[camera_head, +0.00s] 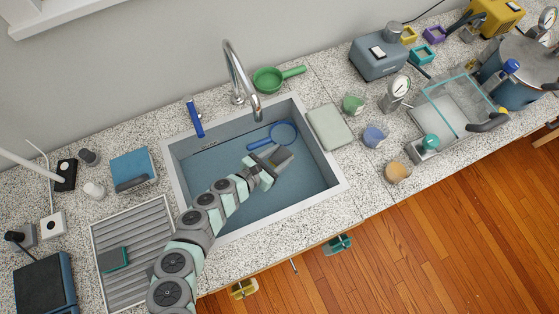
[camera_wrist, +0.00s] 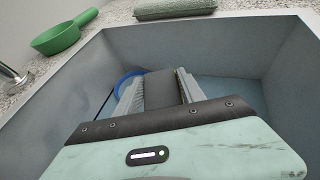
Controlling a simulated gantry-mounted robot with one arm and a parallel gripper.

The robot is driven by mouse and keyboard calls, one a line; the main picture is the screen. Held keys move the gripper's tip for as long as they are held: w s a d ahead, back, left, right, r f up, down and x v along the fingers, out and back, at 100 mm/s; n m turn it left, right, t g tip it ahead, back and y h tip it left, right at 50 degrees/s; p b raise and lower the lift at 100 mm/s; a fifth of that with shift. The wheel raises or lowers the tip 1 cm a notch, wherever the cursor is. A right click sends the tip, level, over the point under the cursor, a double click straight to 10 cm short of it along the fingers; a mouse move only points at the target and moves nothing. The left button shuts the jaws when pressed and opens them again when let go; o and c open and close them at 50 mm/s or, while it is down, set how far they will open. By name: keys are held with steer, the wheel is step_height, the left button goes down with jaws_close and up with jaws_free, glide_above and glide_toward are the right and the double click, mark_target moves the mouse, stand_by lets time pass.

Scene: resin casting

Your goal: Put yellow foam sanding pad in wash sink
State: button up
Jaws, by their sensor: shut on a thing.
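The wash sink (camera_head: 222,229) is a grey basin set in the speckled counter, with a blue floor. My gripper (camera_head: 270,168) reaches down inside it, toward its right side. In the wrist view my gripper (camera_wrist: 160,90) is shut on a flat dark grey block, the sanding pad (camera_wrist: 161,88). Only its dark face shows clearly; its yellow foam is not plainly seen. The pad (camera_head: 283,157) also shows in the head view at the fingertips, within the sink's walls. I cannot tell whether it touches the sink floor.
A blue round strainer (camera_head: 283,134) lies in the sink just behind my gripper. A tap (camera_head: 236,75) stands at the back edge. A green scoop (camera_head: 268,80) and folded grey-green cloth (camera_head: 329,127) lie beside the sink. The sink's left part is clear.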

mark_target(280, 161)
steer(key=shift+f, duration=1.35)
steer(key=shift+f+b, duration=0.3)
steer(key=shift+f, duration=0.1)
steer(key=shift+f+b, duration=0.25)
steer(key=shift+b, duration=0.1)
steer(key=o, duration=1.3)
steer(key=shift+r, duration=0.1)
